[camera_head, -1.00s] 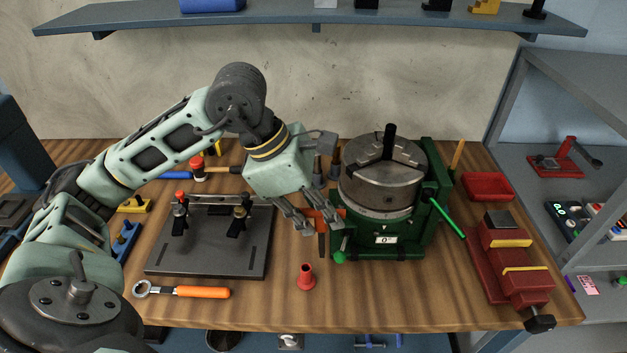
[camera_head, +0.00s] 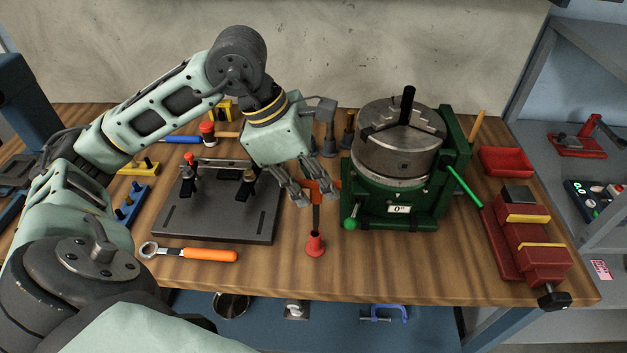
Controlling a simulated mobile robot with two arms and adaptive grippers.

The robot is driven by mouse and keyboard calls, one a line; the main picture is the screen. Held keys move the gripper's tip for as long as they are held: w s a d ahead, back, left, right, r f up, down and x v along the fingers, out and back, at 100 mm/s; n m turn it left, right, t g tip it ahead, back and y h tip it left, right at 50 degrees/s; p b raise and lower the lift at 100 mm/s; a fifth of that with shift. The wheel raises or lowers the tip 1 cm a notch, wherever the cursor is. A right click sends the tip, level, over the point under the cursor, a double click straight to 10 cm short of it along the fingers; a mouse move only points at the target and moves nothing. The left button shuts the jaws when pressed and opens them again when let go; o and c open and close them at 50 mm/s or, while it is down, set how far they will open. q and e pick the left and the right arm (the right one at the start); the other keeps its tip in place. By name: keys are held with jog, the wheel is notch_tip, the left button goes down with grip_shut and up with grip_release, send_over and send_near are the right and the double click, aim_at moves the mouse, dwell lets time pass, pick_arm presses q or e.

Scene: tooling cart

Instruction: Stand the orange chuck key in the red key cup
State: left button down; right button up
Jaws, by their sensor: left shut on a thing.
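My left gripper (camera_head: 317,192) is shut on the orange chuck key (camera_head: 316,187) in the head view. The fingers partly hide its orange crossbar. The key's dark shaft (camera_head: 316,214) hangs down, close to upright. The red key cup (camera_head: 316,246) stands upright on the bench directly below. The shaft's lower end meets the cup's mouth in the picture; I cannot tell whether it is inside the mouth or just above or behind it. My right gripper is not in view.
The green rotary table with its chuck (camera_head: 400,140) stands close to the right of the key. A dark fixture plate (camera_head: 220,217) lies to the left. An orange-handled wrench (camera_head: 190,254) lies at front left, and a red vise (camera_head: 525,235) at right.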

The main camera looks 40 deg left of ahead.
aim_at(312, 202)
pick_arm(q)
jog(key=shift+s, duration=0.1)
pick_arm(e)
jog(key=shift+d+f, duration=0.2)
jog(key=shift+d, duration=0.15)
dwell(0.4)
pick_arm(q)
jog(key=shift+b, duration=0.3)
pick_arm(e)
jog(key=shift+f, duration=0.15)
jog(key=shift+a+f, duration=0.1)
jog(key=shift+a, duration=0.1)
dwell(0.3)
pick_arm(q)
jog(key=shift+f+b, duration=0.3)
jog(key=shift+b, duration=0.2)
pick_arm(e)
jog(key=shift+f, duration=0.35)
